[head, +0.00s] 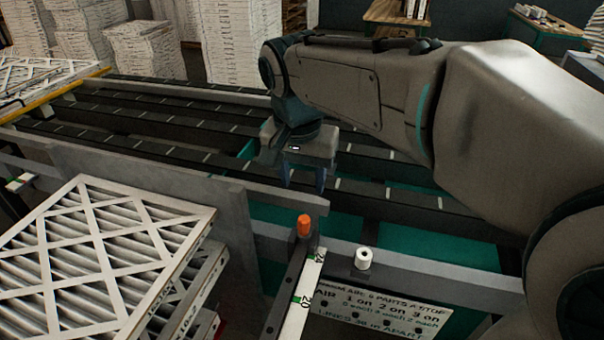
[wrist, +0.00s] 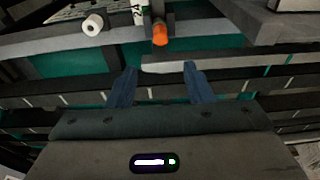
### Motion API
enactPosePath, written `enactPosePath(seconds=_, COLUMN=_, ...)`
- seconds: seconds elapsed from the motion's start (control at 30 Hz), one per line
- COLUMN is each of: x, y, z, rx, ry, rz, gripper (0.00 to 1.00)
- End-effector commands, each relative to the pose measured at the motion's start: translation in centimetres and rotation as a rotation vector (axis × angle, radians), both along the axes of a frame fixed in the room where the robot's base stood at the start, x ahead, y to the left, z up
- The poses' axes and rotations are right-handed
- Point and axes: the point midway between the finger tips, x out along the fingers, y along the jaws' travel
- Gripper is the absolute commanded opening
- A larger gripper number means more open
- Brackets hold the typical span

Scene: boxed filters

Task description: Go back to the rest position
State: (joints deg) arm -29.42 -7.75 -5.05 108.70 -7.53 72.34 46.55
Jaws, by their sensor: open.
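My gripper (head: 304,180) hangs below my arm over the slatted conveyor bed, its two blue fingers pointing down. In the wrist view, the fingers of my gripper (wrist: 158,80) stand apart with nothing between them. It is open and empty. In the head view my arm reaches in from the right and covers part of the conveyor (head: 180,125) behind it.
An orange-capped post (head: 304,226) and a white roll (head: 363,258) stand at the near rail, also visible in the wrist view as orange cap (wrist: 160,36) and roll (wrist: 93,25). Pleated filters (head: 95,250) are stacked at the near left. White stacks (head: 145,50) stand behind.

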Motion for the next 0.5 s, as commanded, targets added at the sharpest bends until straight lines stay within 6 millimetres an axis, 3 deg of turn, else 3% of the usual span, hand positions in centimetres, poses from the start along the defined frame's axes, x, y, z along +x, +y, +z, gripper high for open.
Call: enactPosePath(seconds=0.5, x=-0.21, y=-0.50, z=-0.15, rx=0.002, ry=-0.001, rz=0.006, gripper=0.47)
